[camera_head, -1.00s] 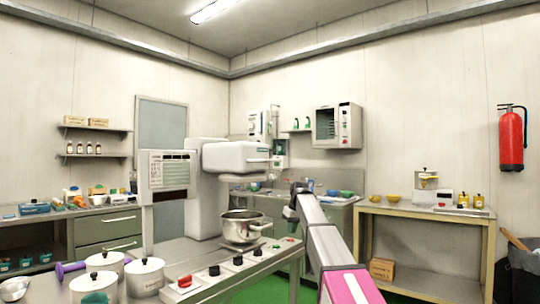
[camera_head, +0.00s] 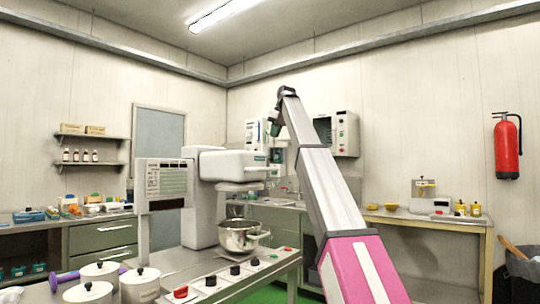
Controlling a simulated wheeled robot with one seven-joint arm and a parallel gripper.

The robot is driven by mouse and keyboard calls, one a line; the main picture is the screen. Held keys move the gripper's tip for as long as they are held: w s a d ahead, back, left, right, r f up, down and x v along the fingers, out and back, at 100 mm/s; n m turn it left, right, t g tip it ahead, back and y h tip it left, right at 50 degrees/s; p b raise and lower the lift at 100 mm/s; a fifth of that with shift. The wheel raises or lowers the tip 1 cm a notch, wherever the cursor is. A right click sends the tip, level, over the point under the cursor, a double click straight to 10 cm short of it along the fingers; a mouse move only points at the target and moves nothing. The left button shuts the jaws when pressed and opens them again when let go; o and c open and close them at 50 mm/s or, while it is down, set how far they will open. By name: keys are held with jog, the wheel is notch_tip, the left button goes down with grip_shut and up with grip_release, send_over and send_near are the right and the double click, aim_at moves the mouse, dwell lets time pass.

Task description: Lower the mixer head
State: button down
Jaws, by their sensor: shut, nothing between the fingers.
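The mixer has a rounded white head (camera_head: 232,166) on a thick white column (camera_head: 203,200), with a flat disc under the head. The head stands above a steel bowl (camera_head: 241,235), with a gap between them. My gripper (camera_head: 274,131) is small and dark at the end of my raised arm. In the picture it shows above and to the right of the head's front end, and I see no contact between them. It is shut and holds nothing that I can see. Its fingertips are hard to make out at this size.
A panel with red and black knobs (camera_head: 235,271) runs along the near bench edge. Lidded white pots (camera_head: 140,284) stand at the lower left, beside a display panel (camera_head: 166,182). A wooden table (camera_head: 425,218) with a scale stands at right.

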aim_at(267, 169)
jog(key=x, duration=1.3)
jog(key=shift+d+f, duration=0.25)
jog(key=shift+f, duration=0.25)
jog(key=shift+s, duration=0.1)
notch_tip(267, 169, down, 18)
jog(key=shift+s, duration=0.1)
